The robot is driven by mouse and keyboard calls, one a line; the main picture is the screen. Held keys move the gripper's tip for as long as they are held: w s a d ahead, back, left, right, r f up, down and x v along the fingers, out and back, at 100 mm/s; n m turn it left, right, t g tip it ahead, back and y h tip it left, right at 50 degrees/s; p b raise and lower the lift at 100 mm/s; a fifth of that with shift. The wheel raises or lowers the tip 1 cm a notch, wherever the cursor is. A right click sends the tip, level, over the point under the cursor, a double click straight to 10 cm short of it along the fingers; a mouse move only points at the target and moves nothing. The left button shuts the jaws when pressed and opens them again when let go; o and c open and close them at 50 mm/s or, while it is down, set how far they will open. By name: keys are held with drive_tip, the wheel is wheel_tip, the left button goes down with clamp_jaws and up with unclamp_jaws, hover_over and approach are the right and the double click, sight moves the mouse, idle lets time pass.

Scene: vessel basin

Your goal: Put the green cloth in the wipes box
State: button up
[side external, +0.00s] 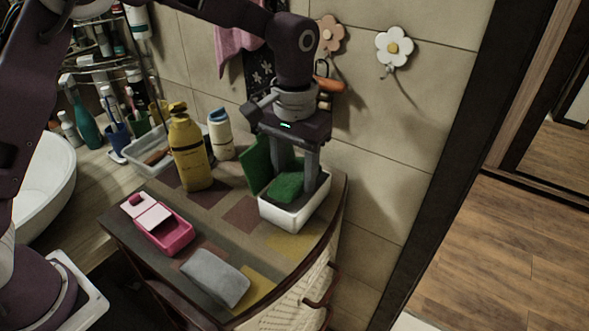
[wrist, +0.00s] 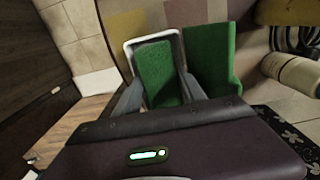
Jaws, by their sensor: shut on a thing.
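The green cloth (side external: 287,186) is a textured green piece inside the white open box (side external: 290,216), which seems to be the wipes box. A green upright panel (side external: 257,168) stands at the box's back left, perhaps its open lid; it also shows in the wrist view (wrist: 208,58). My gripper (side external: 296,188) points down into the box with its fingers on either side of the cloth, shut on it. In the wrist view the cloth (wrist: 160,70) lies between the fingers, within the white rim (wrist: 129,47). The cloth's underside is hidden.
A yellow bottle (side external: 190,150) and a white-blue bottle (side external: 221,134) stand left of the box. A pink container (side external: 170,238) and a grey pad (side external: 216,279) lie nearer the front. The tiled wall is close behind; the cabinet edge is close on the right.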

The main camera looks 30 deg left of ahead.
drive_tip(key=o, duration=1.4)
wheel_tip(320, 180, up, 6)
drive_tip(key=shift+r, duration=0.6)
drive_tip(key=shift+a+r, duration=0.1)
drive_tip(key=shift+r, duration=0.05)
drive_tip(key=s+a+r+t, duration=0.2)
drive_tip(key=s+a+r, duration=0.3)
drive_tip(key=s, duration=0.2)
drive_tip(key=s+a+r+t, duration=0.1)
drive_tip(key=s+a+r, duration=0.3)
drive_tip(key=s+a, duration=0.25)
drive_tip(key=s+a+f+t, duration=0.1)
drive_tip(key=s+f, duration=0.1)
drive_tip(key=s, duration=0.4)
drive_tip(key=s+a+f+t, duration=0.1)
drive_tip(key=s+f, duration=0.1)
drive_tip(key=s, duration=0.4)
drive_tip(key=shift+s+a+f+t, duration=0.25)
drive_tip(key=shift+s+a+t, duration=0.05)
drive_tip(key=shift+s+a, duration=0.1)
